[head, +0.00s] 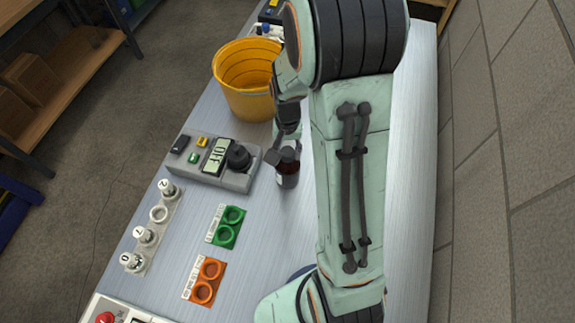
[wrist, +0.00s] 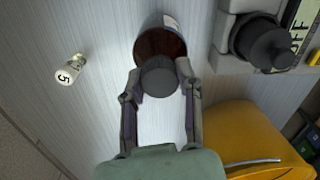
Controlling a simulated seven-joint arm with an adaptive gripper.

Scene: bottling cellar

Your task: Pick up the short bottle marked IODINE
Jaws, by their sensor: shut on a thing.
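A short dark brown bottle with a black cap (head: 288,169) is at the middle of the metal bench, to the right of the grey device. It also shows in the wrist view (wrist: 160,47), with a sliver of pale label; no writing on it is legible. My gripper (head: 285,152) is shut on this bottle near its cap. In the wrist view my gripper (wrist: 161,76) has one finger on each side of the cap. The bottle looks upright. I cannot tell whether its base touches the bench.
A yellow bucket (head: 243,92) stands behind the bottle. The grey device (head: 238,178) has an OFF display and a black knob. Green (head: 229,228) and orange (head: 205,281) double-ring holders and a white rack (head: 152,229) with numbered pieces lie nearer. A piece marked 5 (wrist: 69,71) stands apart.

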